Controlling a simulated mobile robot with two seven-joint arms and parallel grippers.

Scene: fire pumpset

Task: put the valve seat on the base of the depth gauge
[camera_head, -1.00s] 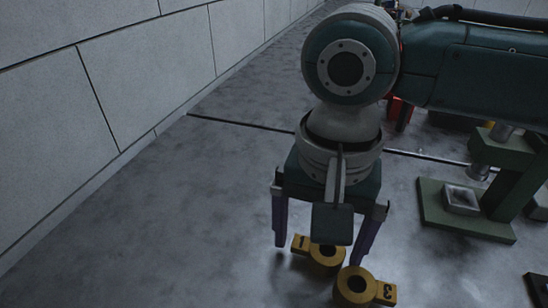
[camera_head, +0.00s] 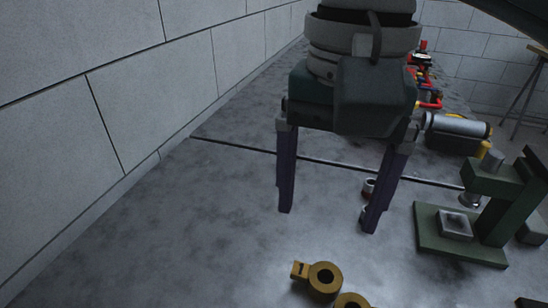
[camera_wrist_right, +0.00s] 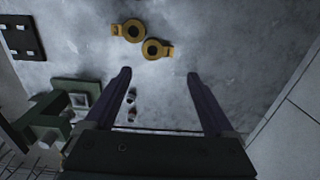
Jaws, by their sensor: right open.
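The depth gauge is a green stand whose flat base (camera_head: 430,238) lies at the right of the head view. A grey square metal block (camera_head: 455,225) sits on that base; the wrist view shows the base (camera_wrist_right: 62,86) too. Two yellow rings with tabs lie on the floor: one marked 1 (camera_head: 313,279), and another (camera_head: 350,300) cut by the lower edge. Both rings (camera_wrist_right: 131,23) (camera_wrist_right: 150,55) are whole in the wrist view. I cannot tell which part is the valve seat. My right gripper (camera_head: 328,220) is open and empty, above the floor behind the rings. My left gripper is out of view.
Small metal cylinders with reddish parts (camera_head: 369,187) stand near my right finger. A grey cylindrical machine (camera_head: 457,127) and red pipes (camera_head: 430,103) are farther back. A pale block wall (camera_head: 120,95) runs along the left. The floor between wall and rings is clear.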

